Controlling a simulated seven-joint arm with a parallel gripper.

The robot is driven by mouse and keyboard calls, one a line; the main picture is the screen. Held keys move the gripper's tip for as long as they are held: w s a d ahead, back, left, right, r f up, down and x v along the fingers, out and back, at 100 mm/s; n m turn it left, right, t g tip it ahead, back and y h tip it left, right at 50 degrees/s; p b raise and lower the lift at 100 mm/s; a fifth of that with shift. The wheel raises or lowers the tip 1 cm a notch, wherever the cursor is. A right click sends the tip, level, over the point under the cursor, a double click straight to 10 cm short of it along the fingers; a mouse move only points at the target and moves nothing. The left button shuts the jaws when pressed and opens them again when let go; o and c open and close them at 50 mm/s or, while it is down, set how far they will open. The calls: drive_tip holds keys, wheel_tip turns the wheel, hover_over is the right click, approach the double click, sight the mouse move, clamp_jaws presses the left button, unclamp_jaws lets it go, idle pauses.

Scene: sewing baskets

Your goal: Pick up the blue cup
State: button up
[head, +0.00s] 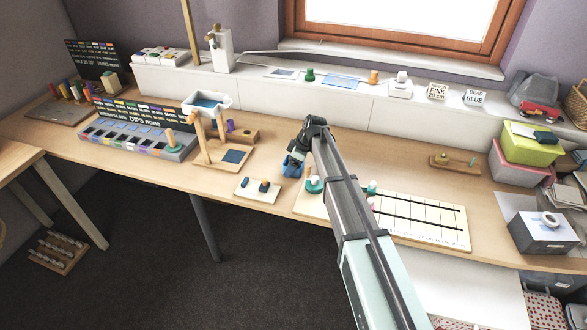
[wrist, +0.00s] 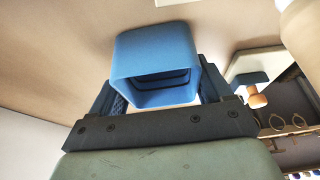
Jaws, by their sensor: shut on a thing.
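The blue cup (wrist: 150,48) is a faceted, open-ended cup. In the wrist view it sits between the two dark fingers of my gripper (wrist: 160,88), one finger on each side, with its opening facing the camera. My gripper (head: 297,157) is shut on it. In the head view the blue cup (head: 291,168) shows small under my gripper, partly hidden by it, over the middle of the wooden table. I cannot tell whether its base touches the table.
A small white board with pegs (head: 253,197) lies in front of the cup. A wooden stand (head: 222,166) is to its left, and a lined white board (head: 430,222) to the right, partly behind my arm. A wooden peg block (head: 455,164) lies farther right. Table (head: 350,150) behind the cup is clear.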

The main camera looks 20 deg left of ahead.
drive_tip(key=shift+c, duration=0.9)
